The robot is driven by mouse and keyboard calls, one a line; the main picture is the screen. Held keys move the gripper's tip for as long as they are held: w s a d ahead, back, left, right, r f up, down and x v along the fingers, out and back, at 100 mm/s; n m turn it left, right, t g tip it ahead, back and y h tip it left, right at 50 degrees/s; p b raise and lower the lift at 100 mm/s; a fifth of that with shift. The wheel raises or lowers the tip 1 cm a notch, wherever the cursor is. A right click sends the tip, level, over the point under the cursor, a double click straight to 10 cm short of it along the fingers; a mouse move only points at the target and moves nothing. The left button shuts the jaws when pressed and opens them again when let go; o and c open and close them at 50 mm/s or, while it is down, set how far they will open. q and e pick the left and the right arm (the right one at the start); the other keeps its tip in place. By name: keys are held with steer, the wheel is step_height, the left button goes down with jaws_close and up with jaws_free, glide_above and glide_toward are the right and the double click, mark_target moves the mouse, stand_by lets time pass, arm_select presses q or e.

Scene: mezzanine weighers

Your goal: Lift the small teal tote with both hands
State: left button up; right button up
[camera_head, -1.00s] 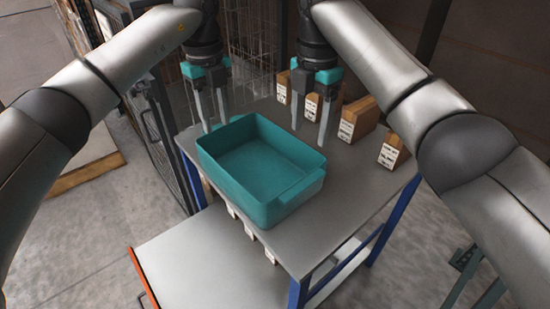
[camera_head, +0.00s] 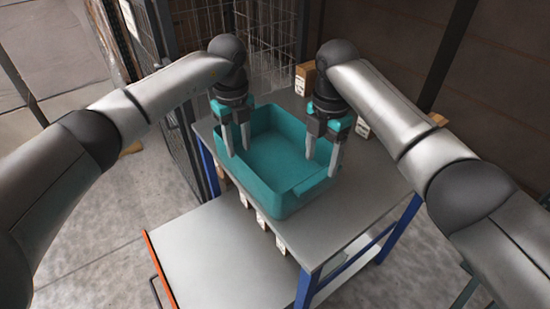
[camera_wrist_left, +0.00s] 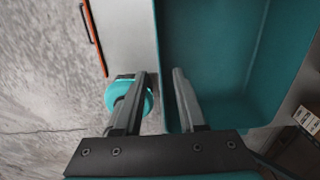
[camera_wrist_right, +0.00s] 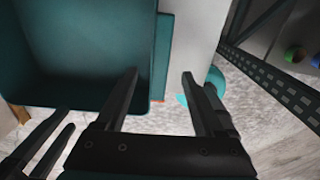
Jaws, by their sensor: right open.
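The small teal tote (camera_head: 262,197) is an empty open-topped bin standing upright on a grey table. A ledge-like handle shows at its near right end. My left gripper (camera_head: 238,153) points down at the tote's left wall. In the left wrist view its fingers are apart, one on each side of the tote's wall (camera_wrist_left: 215,45). My right gripper (camera_head: 322,160) points down at the tote's right wall, open. In the right wrist view its fingers are apart, with the tote's rim and handle ledge (camera_wrist_right: 162,55) between them. I cannot tell whether any finger touches the tote.
The grey table (camera_head: 350,222) has blue legs and bare top at its near right. Small labelled boxes stand behind the tote, one at the back (camera_head: 305,76). A lower grey surface (camera_head: 215,262) with an orange edge lies in front. Wire mesh fencing (camera_head: 262,40) stands behind.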

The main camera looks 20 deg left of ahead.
mark_target(240, 158)
arm_select(q)
step_height(240, 158, down, 5)
steer(key=shift+r, duration=0.1)
arm_select(e)
step_height(240, 158, down, 5)
steer(key=shift+r, duration=0.1)
arm_select(q)
steer(key=shift+c, duration=0.3)
arm_select(e)
steer(key=shift+c, duration=0.3)
arm_select(q)
jaws_close()
arm_select(e)
steer(key=c, duration=0.6)
jaws_close()
